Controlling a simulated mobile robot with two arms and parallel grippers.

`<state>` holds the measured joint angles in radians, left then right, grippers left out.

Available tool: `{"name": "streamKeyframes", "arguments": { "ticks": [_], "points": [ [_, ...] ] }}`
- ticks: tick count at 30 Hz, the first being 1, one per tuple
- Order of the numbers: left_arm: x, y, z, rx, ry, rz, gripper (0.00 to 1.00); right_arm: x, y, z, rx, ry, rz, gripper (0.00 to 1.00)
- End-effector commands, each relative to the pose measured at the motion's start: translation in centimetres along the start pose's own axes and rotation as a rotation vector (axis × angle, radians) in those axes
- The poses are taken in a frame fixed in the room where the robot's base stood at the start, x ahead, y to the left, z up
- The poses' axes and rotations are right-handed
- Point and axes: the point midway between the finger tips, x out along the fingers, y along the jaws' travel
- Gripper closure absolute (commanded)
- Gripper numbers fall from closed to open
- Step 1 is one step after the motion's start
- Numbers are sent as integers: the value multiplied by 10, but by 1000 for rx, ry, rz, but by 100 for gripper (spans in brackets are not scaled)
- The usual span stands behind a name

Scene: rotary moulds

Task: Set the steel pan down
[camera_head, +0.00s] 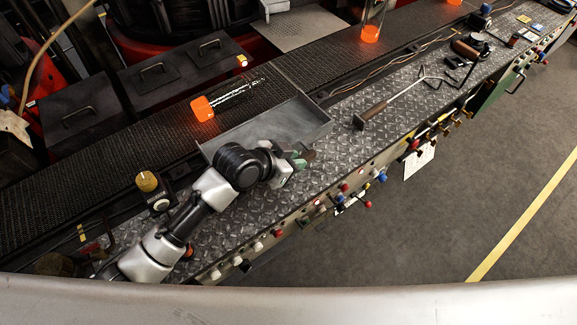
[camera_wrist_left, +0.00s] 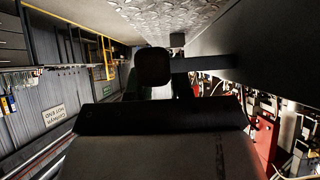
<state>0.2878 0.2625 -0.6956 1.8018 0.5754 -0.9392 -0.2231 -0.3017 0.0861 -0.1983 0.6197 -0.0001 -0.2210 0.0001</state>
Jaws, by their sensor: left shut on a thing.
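The steel pan (camera_head: 268,126) is a shallow grey rectangular tray, empty, at the middle of the head view. It lies over the seam between the diamond-plate ledge (camera_head: 352,143) and the dark mesh conveyor. The dark handle end (camera_wrist_left: 153,67) also shows in the left wrist view. My forearm covers the pan's near left part. I cannot tell whether the pan's underside touches the ledge. My right gripper is not in view.
A glowing orange piece (camera_head: 202,108) sits on the conveyor (camera_head: 120,155) just left of the pan; another (camera_head: 370,34) is farther back. A long-handled tool (camera_head: 400,98) lies on the ledge to the right. Coloured knobs (camera_head: 344,187) line the front edge.

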Motion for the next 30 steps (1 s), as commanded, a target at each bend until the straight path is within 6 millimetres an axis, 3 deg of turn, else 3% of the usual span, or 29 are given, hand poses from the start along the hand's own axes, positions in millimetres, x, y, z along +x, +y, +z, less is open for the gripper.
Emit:
{"name": "streamKeyframes", "arguments": {
  "ticks": [5,15,26,27,30],
  "points": [
    [-1,-7,7,3,5,-1,100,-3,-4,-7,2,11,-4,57],
    [21,-7,37,2,6,-2,100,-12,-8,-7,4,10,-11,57],
    [24,-7,40,4,6,-2,100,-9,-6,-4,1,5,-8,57],
    [24,-6,42,0,1,0,74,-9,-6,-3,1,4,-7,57],
    [24,-6,42,0,1,0,59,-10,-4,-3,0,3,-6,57]
  ]
}}
